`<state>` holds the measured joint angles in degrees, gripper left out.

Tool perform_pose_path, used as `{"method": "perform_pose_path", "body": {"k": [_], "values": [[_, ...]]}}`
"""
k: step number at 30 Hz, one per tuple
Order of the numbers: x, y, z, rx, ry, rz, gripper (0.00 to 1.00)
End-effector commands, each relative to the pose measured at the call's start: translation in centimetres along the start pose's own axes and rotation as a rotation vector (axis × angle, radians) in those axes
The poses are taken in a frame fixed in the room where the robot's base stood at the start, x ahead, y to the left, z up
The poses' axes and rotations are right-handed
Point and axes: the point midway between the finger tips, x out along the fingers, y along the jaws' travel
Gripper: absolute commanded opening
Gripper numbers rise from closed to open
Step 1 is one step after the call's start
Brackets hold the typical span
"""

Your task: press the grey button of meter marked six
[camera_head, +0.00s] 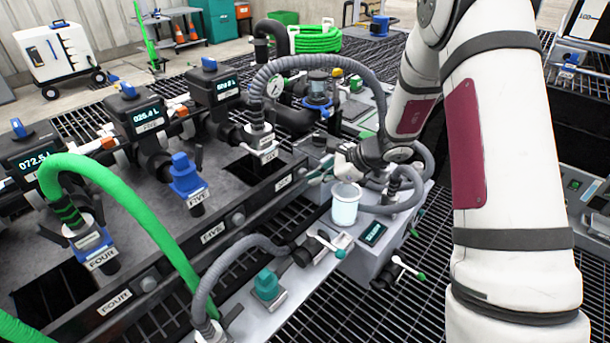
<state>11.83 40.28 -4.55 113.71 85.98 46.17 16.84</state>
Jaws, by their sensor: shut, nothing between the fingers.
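The meter marked six appears to be the rightmost black meter (228,86), with a lit display and a blue cap; its reading is too small to read surely. A plate marked SIX (284,183) is on the front edge of the manifold. A small round knob-like grey button (302,172) seems to sit just right of that plate, but it is small and unclear. My gripper (341,164) is shut and empty, right of the plate and above the clear cup's rim. Its fingertips are partly hard to make out. I cannot tell whether it touches anything.
A grey corrugated hose (322,62) arches over the meter six area to its coupling. A clear cup (345,205) stands close below my gripper. Meter five (147,122) and a green hose (130,205) are at left. A lever valve (330,243) is in front.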

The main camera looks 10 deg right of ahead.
Motion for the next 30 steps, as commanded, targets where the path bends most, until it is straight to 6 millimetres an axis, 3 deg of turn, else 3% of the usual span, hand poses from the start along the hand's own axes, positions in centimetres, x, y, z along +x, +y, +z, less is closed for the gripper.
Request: {"method": "perform_pose_path", "body": {"k": [17,30], "values": [[-0.9,0.7,-0.8,0.001,0.001,-0.001,0.0],[-3.6,2.6,-2.7,0.002,0.002,-0.001,0.0]]}}
